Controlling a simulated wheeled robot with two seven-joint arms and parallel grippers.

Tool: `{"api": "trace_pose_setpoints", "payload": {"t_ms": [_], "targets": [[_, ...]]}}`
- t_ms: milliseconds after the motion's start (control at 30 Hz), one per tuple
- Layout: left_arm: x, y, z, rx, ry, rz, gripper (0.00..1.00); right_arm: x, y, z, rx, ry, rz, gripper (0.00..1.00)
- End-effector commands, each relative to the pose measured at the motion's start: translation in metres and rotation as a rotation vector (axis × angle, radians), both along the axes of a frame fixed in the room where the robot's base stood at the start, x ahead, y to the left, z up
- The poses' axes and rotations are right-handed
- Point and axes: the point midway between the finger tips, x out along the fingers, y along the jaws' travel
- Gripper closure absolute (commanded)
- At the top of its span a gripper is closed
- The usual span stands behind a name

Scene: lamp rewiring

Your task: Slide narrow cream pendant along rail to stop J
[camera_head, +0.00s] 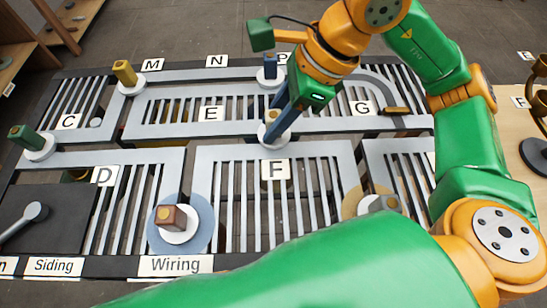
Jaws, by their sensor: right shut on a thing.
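My right gripper (281,110) reaches down from the upper right and is shut on a small pendant. The pendant's white round base (266,136) rests on the grey rail just above label F (275,170). A yellowish bit shows at its top; the fingers hide most of its body, so I cannot tell if it is the narrow cream one. No label J is readable. My left gripper is not in view.
Other pendants stand on the rails (220,152): yellow (124,73) by label M, green (27,138) at left, brown (171,217) above Wiring, blue (269,67) by label P. A grey lever (37,212) is at lower left. My arm covers the lower right.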

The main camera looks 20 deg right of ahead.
Motion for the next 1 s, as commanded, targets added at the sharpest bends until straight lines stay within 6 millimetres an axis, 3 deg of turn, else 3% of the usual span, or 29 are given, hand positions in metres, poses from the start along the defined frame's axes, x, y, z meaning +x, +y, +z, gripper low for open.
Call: {"api": "trace_pose_setpoints", "payload": {"t_ms": [233,267,367,1000], "targets": [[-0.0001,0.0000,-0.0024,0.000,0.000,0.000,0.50,-0.0030,0.0006,-0.0015,-0.003,0.004,0.004,1.00],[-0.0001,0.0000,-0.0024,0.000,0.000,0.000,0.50,-0.0030,0.0005,-0.0015,-0.003,0.004,0.003,0.59],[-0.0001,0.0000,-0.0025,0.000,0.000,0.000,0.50,-0.0030,0.0005,-0.0016,-0.003,0.004,0.003,0.33],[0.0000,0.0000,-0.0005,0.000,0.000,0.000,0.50,-0.0018,0.0004,0.0000,-0.001,0.003,0.001,0.33]]}}
